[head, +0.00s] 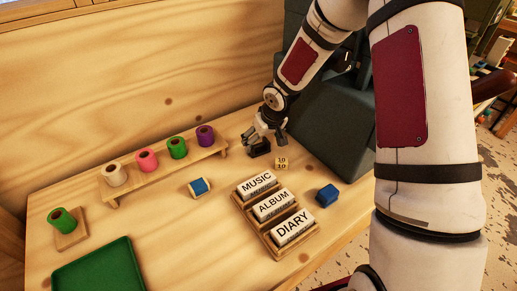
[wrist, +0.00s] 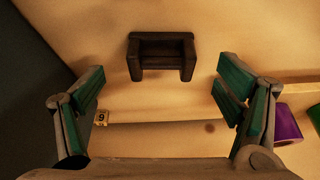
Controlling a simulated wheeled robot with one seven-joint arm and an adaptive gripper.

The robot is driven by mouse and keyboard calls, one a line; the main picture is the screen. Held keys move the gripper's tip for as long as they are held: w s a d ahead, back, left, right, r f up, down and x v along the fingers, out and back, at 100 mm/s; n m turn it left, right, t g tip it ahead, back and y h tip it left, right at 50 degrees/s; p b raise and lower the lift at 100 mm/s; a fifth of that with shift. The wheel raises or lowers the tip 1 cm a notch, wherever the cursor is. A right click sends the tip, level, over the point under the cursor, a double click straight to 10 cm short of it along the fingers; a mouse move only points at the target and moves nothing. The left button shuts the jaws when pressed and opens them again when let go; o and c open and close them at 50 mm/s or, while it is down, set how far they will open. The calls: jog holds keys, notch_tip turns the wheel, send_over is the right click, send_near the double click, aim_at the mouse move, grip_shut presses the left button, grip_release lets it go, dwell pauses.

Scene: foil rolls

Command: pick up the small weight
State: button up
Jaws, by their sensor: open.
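A small dark weight-like block (head: 260,148) sits on the wooden table under my gripper (head: 266,139). In the wrist view this dark block (wrist: 160,52) has a recessed middle between two raised ends, and it lies ahead of the open fingers of my gripper (wrist: 160,87). The fingers stand apart on either side, with nothing between them, and I see no contact with the block.
A wooden rack (head: 166,171) of coloured rolls stands to the left, its purple roll (head: 205,136) nearest my gripper.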

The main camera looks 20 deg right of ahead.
aim_at(259, 144)
jog(key=x, duration=0.5)
jog(key=shift+w+a+r+b, duration=0.1)
jog(key=shift+w+a+b, duration=0.1)
jog(key=shift+b, duration=0.2)
jog(key=shift+c, duration=0.6)
jog(key=shift+r, duration=0.1)
jog(key=c, duration=1.7)
